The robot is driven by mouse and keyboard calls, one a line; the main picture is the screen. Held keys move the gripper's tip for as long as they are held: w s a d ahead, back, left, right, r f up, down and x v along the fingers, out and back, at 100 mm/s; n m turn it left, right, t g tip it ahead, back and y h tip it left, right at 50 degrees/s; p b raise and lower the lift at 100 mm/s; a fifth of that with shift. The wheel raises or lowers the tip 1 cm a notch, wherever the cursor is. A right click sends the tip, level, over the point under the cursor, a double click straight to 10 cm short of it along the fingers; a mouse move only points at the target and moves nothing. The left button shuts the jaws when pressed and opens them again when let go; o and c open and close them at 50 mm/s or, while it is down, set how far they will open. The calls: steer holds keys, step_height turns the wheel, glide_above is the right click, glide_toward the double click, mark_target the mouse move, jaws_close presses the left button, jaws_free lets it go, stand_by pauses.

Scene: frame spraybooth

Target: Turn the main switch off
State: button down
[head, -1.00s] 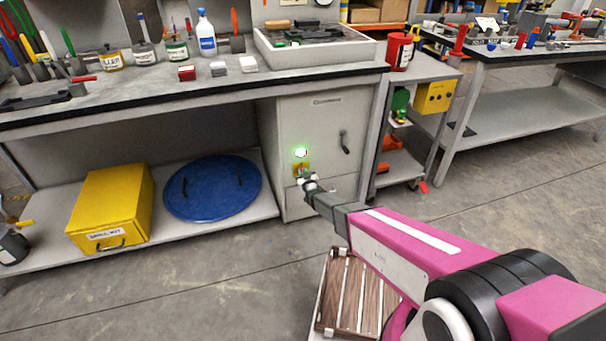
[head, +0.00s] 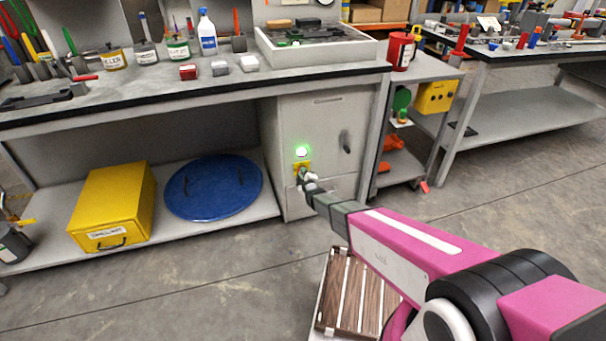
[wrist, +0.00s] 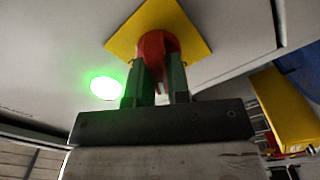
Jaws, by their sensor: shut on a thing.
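The main switch is a red knob (wrist: 155,48) on a yellow plate (wrist: 190,22), on the front of the grey cabinet under the bench. In the head view only the yellow plate (head: 302,167) shows clearly; my gripper mostly hides the knob. A green lamp (head: 302,152) glows just above the plate, and it also shows in the wrist view (wrist: 106,88). My gripper (wrist: 155,85) is at the switch, its two fingers on either side of the red knob, shut on it. In the head view my gripper (head: 302,178) reaches the cabinet front.
The cabinet (head: 325,120) has a dark handle (head: 345,142) right of the switch. A yellow box (head: 112,205) and a blue round lid (head: 213,187) lie on the low shelf to the left. A slatted wooden piece (head: 350,295) is below my arm. Open floor lies in front.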

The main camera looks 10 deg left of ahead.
steer(key=n, duration=0.6)
steer(key=shift+f, duration=0.2)
steer(key=shift+s, duration=0.1)
stand_by(0.4)
steer(key=c, duration=1.1)
jaws_free()
steer(key=v, duration=1)
steer(key=shift+s+d+f, duration=0.1)
steer(key=shift+s+d, duration=0.15)
steer(key=shift+s, duration=0.05)
